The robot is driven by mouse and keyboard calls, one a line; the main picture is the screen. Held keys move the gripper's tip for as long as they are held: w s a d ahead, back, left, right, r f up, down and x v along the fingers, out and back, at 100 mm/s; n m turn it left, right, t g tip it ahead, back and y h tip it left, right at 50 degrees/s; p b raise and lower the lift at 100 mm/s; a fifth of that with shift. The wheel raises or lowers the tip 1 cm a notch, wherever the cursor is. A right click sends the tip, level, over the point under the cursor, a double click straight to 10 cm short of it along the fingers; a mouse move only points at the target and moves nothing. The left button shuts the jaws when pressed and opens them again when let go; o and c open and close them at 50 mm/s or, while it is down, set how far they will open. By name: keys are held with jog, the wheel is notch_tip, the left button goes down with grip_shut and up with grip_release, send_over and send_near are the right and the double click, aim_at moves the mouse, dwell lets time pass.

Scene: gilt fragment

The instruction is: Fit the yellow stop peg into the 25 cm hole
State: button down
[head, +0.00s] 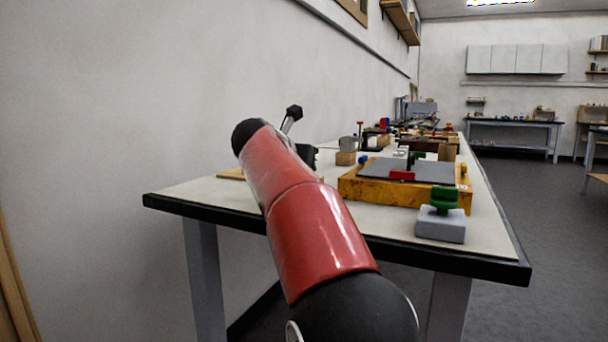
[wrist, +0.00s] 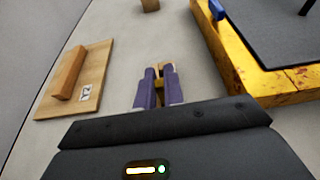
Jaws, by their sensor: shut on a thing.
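My gripper (wrist: 158,88) shows in the wrist view, its two purple-grey fingers shut on the yellow stop peg (wrist: 159,85). Only a small strip of the peg shows between the fingers; the rest is hidden. The gripper is over the pale tabletop, between a wooden board and a yellow box. The yellow box (wrist: 243,68) with a grey top plate (wrist: 275,35) is at the right, apart from the fingers. It also shows in the head view (head: 400,193). I cannot make out the 25 cm hole in either view. In the head view my red arm hides most of the gripper's area.
A wooden board (wrist: 97,88) with a raised bar (wrist: 69,73) and a label lies left. A grey block (head: 441,230) with a green knob (head: 444,198) stands by the bench's front right. A small wooden block (head: 346,158) stands farther back. A wall borders the left side.

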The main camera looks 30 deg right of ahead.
jog(key=shift+f, duration=0.35)
jog(key=shift+f, duration=0.2)
jog(key=c, duration=1.5)
grip_release()
